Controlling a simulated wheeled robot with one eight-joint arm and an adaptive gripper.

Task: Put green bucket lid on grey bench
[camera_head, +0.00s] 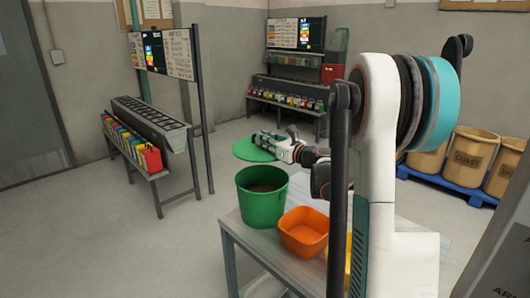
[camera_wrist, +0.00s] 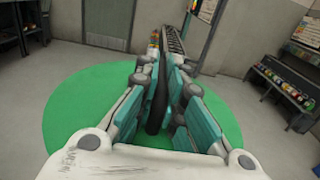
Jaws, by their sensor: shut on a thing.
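The green bucket lid (camera_head: 250,151) is a flat round disc held in the air, level or nearly so, behind the green bucket in the head view. My gripper (camera_head: 268,140) is shut on it. In the wrist view the green lid (camera_wrist: 75,115) spreads below and around my fingers, with a dark upright handle (camera_wrist: 158,105) between them. The green bucket (camera_head: 260,212) stands open on the grey bench (camera_head: 232,238), with dark brown contents showing. The lid is apart from the bucket and the bench. My arm hides the bench's right part.
An orange tub (camera_head: 303,238) stands on the bench right of the bucket. A yellow container is partly hidden by my arm. A rack with coloured bins (camera_head: 132,145) stands at left, another at the back. Tan barrels (camera_head: 468,158) stand at right. The floor between is clear.

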